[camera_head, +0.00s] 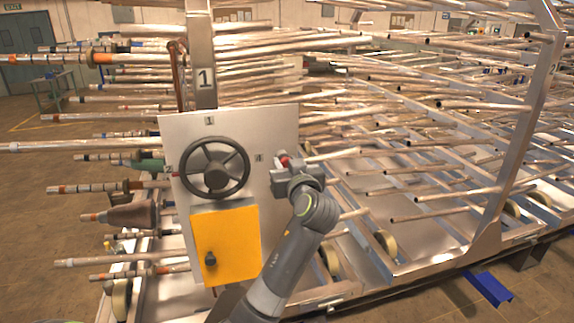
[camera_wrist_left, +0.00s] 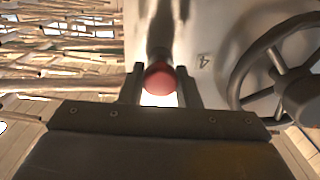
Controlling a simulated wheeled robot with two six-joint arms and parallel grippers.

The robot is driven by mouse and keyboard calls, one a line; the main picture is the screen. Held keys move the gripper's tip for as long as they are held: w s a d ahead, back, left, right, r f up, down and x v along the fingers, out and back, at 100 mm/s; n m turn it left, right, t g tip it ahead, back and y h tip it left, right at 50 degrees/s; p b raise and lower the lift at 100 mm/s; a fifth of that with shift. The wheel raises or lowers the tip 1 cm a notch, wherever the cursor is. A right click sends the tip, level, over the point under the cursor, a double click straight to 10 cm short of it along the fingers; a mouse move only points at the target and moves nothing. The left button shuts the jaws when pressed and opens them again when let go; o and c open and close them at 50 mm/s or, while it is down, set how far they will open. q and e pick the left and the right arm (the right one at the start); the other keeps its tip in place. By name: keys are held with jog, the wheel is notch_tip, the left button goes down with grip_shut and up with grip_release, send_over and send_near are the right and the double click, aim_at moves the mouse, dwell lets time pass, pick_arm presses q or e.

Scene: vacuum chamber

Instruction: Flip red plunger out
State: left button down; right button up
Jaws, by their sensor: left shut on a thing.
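The red plunger (camera_head: 284,160) shows as a small red knob at the right edge of the white panel. In the left wrist view its round red end (camera_wrist_left: 159,80) sits between the two fingers, with a dark shaft behind it. My left gripper (camera_head: 288,168) is at the panel's right edge, and in the left wrist view the gripper (camera_wrist_left: 160,88) is shut on the plunger. Much of the plunger is hidden by the gripper in the head view. My right gripper is not in view.
The white panel (camera_head: 180,130) carries a black handwheel (camera_head: 215,168) left of the gripper and an orange box (camera_head: 226,243) with a dark knob below. The handwheel also shows at the right of the left wrist view (camera_wrist_left: 262,58). Racks of metal tubes (camera_head: 430,150) fill the right.

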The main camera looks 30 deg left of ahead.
pick_arm(q)
jog(key=shift+b+v, duration=0.35)
jog(key=shift+v, duration=0.9)
jog(key=c, duration=1.4)
grip_release()
jog(key=shift+f, duration=0.2)
jog(key=shift+c, duration=0.2)
jog(key=o, duration=0.4)
jog(key=shift+c, duration=0.2)
jog(key=shift+r, duration=0.1)
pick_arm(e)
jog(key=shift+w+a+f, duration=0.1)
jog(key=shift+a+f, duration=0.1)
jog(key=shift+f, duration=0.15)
